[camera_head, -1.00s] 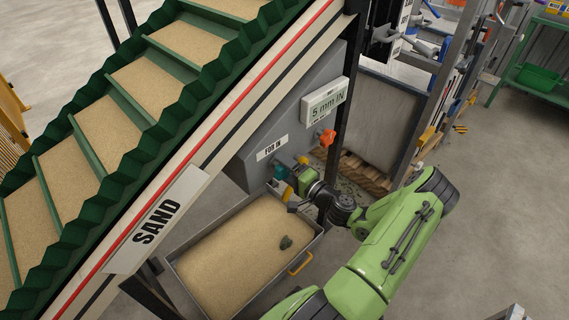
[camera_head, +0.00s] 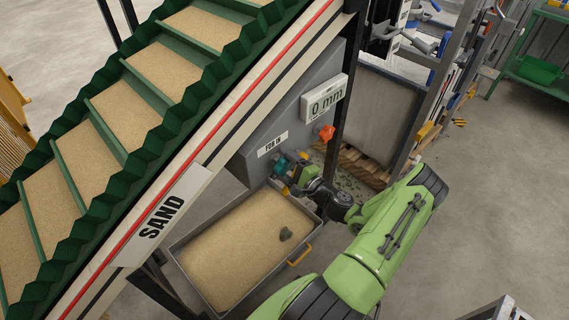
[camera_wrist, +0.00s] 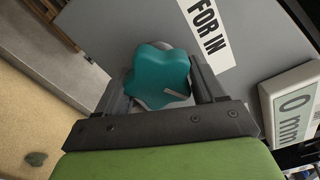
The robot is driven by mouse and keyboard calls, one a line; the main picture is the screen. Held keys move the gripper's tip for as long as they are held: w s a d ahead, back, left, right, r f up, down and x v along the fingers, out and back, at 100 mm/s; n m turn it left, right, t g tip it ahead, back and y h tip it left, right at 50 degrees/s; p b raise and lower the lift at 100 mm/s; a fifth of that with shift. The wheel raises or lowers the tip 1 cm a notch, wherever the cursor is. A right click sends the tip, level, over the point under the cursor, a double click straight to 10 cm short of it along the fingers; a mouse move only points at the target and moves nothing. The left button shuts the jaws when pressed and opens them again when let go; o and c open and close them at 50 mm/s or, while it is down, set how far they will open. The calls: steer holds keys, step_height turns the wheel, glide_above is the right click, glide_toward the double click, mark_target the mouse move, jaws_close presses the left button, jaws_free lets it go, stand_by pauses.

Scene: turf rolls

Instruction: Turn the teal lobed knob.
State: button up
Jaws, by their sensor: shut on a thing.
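The teal lobed knob (camera_wrist: 158,75) sits on the grey panel (camera_wrist: 110,30) in the wrist view, with a small pale mark on its lower right lobe. It shows small in the head view (camera_head: 281,164), partly covered by my gripper. My gripper (camera_wrist: 160,88) is shut on the knob, one dark finger on each side of it. The display box (camera_head: 325,98) on the panel reads "0 mm"; part of it also shows in the wrist view (camera_wrist: 293,105).
An orange knob (camera_head: 326,133) is on the panel to the right. A "FOR IN" label (camera_head: 272,144) is beside the teal knob. Below is a sand tray (camera_head: 183,275) holding a dark lump (camera_head: 286,233). The sand conveyor (camera_head: 190,165) slopes along the left.

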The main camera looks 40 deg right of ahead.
steer(key=o, duration=1)
steer(key=shift+s, duration=0.1)
steer(key=s+p, duration=0.1)
steer(key=s, duration=0.6)
steer(key=s+p, duration=0.1)
steer(key=s, duration=0.7)
steer(key=shift+s+d, duration=0.2)
steer(key=shift+s, duration=0.1)
